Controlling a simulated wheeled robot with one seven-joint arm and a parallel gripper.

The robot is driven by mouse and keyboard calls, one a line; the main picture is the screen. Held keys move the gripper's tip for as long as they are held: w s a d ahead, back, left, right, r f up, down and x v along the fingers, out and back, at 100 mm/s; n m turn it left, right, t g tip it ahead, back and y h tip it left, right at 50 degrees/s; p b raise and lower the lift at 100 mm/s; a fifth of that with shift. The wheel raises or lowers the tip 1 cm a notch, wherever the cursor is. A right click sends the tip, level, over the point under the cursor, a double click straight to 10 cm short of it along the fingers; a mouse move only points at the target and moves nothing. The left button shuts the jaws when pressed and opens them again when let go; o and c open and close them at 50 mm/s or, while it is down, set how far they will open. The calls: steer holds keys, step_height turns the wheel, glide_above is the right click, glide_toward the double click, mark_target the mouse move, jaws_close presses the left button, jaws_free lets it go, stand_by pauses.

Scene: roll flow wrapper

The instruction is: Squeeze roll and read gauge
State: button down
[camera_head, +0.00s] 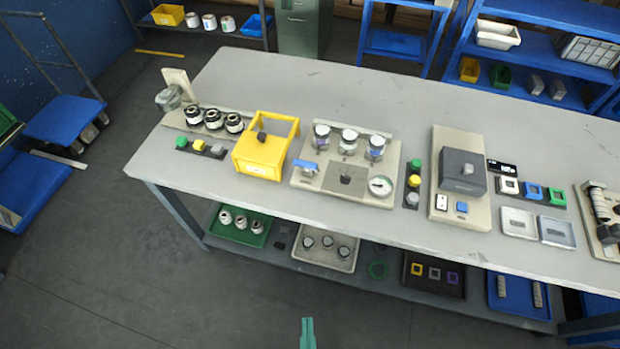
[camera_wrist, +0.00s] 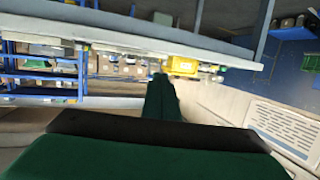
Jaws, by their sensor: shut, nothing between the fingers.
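A round white gauge (camera_head: 380,186) sits at the right front corner of a beige board (camera_head: 310,182) on the grey table. Its reading is too small to tell. The board also bears a blue part (camera_head: 304,167), a dark block (camera_head: 346,179) and three pale cylinders (camera_head: 349,140) in a row at the back. Three dark-and-white rolls (camera_head: 213,119) stand on a rack at the table's left. I cannot tell which item is the task's roll. My gripper (camera_head: 307,335) is shut and empty, in front of the table and apart from everything; its green fingers show in the wrist view (camera_wrist: 161,88).
The table (camera_head: 290,95) has free room along its back. A yellow frame (camera_head: 262,158) stands left of the gauge board, a grey box device (camera_head: 462,171) to its right. A lower shelf with trays (camera_head: 325,253) runs under the table. The floor (camera_head: 130,275) at left front is clear.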

mark_target(307, 166)
steer(key=w+a+f+n+t+h, duration=0.2)
steer(key=w+n+t+h, duration=0.1)
steer(key=w+n, duration=1)
steer(key=w+a+f+n+t+h, duration=0.2)
steer(key=w+n+t+h, duration=0.2)
steer(key=w+n, duration=0.9)
steer(key=shift+a+n, duration=0.3)
steer(key=shift+n, duration=2.9)
steer(key=shift+w, duration=0.1)
steer(key=x, duration=1.4)
steer(key=shift+r, duration=0.15)
steer(key=shift+d+r, duration=0.1)
